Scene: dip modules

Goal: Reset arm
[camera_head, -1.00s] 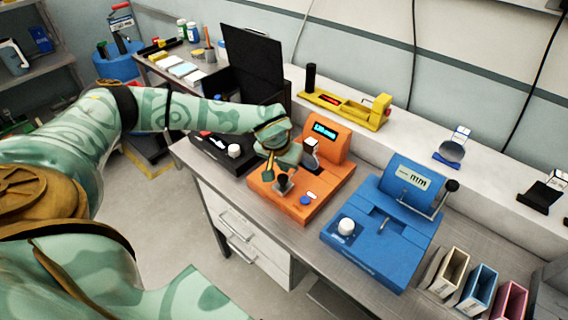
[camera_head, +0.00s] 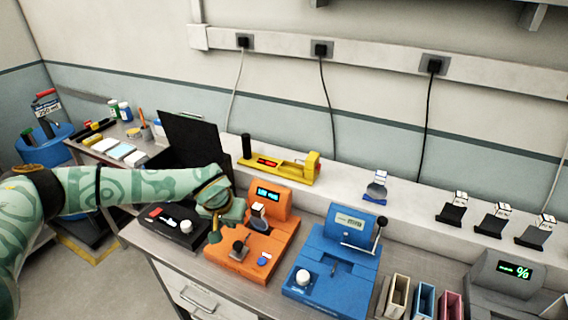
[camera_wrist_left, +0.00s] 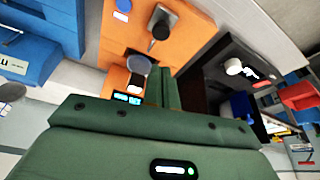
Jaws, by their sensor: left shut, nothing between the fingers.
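My left arm comes in from the left in the head view. My left gripper (camera_head: 216,234) is shut and empty, over the left side of the orange module (camera_head: 284,207). It also shows in the left wrist view (camera_wrist_left: 163,76), pointing past the orange module (camera_wrist_left: 186,50). The orange module has a lit display, a dark knob (camera_head: 239,246), a blue button (camera_head: 264,261) and a small pale-topped part (camera_head: 258,211) standing in it. I cannot tell whether the gripper touches the module. My right gripper is not in view.
A black module (camera_head: 172,226) lies left of the orange one, and a blue module (camera_head: 330,268) stands to its right. A yellow device (camera_head: 283,166) sits on the ledge behind. Coloured bins (camera_head: 421,300) and a grey display unit (camera_head: 500,282) are further right.

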